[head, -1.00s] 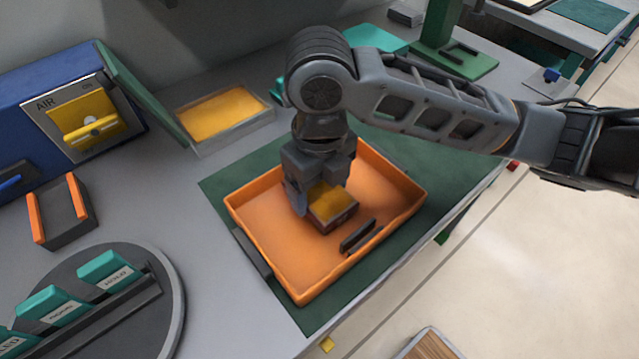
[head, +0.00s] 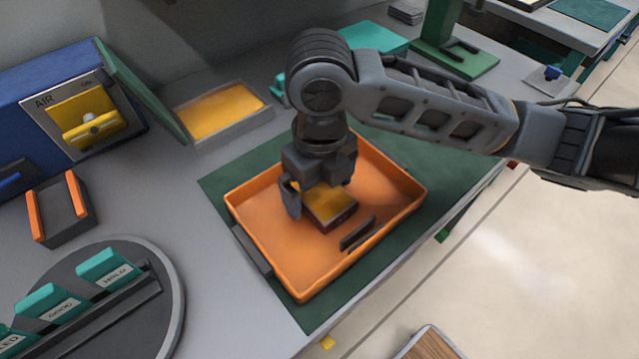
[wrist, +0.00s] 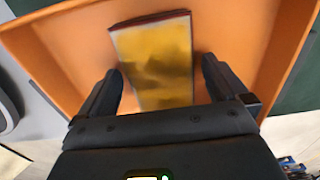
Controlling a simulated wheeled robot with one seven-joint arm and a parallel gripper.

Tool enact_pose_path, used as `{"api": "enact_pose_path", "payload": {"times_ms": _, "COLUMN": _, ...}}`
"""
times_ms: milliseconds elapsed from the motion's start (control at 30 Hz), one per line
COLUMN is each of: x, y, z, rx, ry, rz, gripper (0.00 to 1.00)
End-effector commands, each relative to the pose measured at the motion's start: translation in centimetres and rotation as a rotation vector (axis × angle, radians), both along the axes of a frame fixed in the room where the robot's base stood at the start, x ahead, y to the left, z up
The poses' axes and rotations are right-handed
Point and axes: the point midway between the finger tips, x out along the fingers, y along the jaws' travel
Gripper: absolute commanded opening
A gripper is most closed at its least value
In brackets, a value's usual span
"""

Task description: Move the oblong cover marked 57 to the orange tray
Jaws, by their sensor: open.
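The orange tray (head: 285,258) lies on a green mat on the bench. An oblong block with a yellow top and dark red sides (head: 332,207) rests inside it. I take it for the cover, but no 57 is readable. My gripper (head: 318,200) is low inside the tray, over the left part of the block. In the wrist view the block (wrist: 157,60) lies between and beyond the two spread fingers of my gripper (wrist: 162,85), with a gap on both sides. The wrist view also shows the tray floor (wrist: 75,50). The gripper hides part of the block in the head view.
A grey box with a yellow inside (head: 222,113) stands behind the tray. A blue AIR unit (head: 40,95) is at the left. A round rack (head: 120,300) with teal labelled tabs is front left. The bench edge runs along the right.

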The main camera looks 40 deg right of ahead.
Motion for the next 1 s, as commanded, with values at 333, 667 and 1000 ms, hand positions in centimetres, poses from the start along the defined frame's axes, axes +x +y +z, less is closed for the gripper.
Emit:
{"api": "enact_pose_path", "payload": {"times_ms": 333, "x": 0.1, "y": 0.0, "z": 5.2, "rx": -0.001, "ry": -0.004, "rz": 0.002, "gripper": 1.0}}
{"api": "enact_pose_path", "payload": {"times_ms": 667, "x": 0.1, "y": -0.1, "z": 11.0, "rx": -0.003, "ry": -0.003, "rz": 0.001, "gripper": 1.0}}
{"api": "enact_pose_path", "payload": {"times_ms": 1000, "x": 0.0, "y": 0.0, "z": 12.2, "rx": 0.0, "ry": 0.0, "rz": 0.0, "gripper": 1.0}}
